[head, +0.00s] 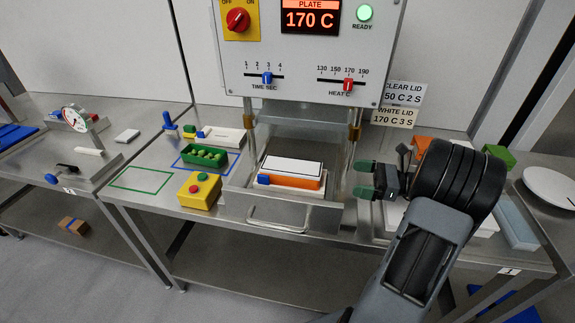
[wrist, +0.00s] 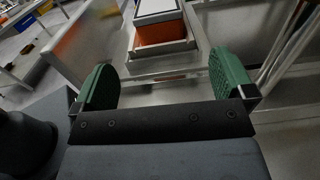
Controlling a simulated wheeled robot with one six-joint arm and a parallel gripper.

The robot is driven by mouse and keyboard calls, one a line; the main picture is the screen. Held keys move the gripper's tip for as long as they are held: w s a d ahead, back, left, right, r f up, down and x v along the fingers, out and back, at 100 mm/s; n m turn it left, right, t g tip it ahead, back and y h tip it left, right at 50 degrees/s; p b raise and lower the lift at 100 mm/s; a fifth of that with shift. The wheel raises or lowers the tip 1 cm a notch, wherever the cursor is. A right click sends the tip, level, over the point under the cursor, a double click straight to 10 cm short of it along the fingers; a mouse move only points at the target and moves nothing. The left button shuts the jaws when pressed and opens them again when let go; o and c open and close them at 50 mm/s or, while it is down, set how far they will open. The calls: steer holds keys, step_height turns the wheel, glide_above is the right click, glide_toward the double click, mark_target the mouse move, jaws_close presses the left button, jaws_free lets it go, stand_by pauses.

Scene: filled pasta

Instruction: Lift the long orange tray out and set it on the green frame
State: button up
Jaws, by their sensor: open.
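The long orange tray (head: 308,183) sits in the open drawer of the sealing machine, with a white, dark-edged sheet or lid (head: 291,167) on top. A blue piece (head: 263,180) is at its left front corner. The tray also shows at the top of the wrist view (wrist: 160,34). The green frame (head: 141,180) is a bare rectangular outline on the bench, left of the machine. My gripper (head: 364,180) is right of the tray, apart from it. Its two green fingers are spread with nothing between them, as the wrist view (wrist: 165,82) also shows.
A yellow button box (head: 199,191) stands between the green frame and the drawer. A green tray (head: 188,157) of green pieces is on the blue frame behind. The drawer handle (head: 276,220) and machine posts (head: 249,125) border the tray. Another orange object (head: 421,144) is behind my arm.

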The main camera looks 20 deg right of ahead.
mark_target(316, 169)
steer(key=x, duration=0.7)
steer(key=shift+a, duration=0.15)
steer(key=shift+r+p+x, duration=0.15)
steer(key=shift+p+x, duration=0.15)
steer(key=shift+x, duration=1)
steer(key=shift+r+p+x, duration=0.15)
steer(key=shift+p+x, duration=0.1)
steer(key=shift+x, duration=1)
steer(key=shift+s, duration=0.1)
steer(key=shift+c, duration=0.3)
steer(key=c, duration=0.9)
steer(key=shift+c, duration=0.3)
steer(key=shift+r, duration=0.1)
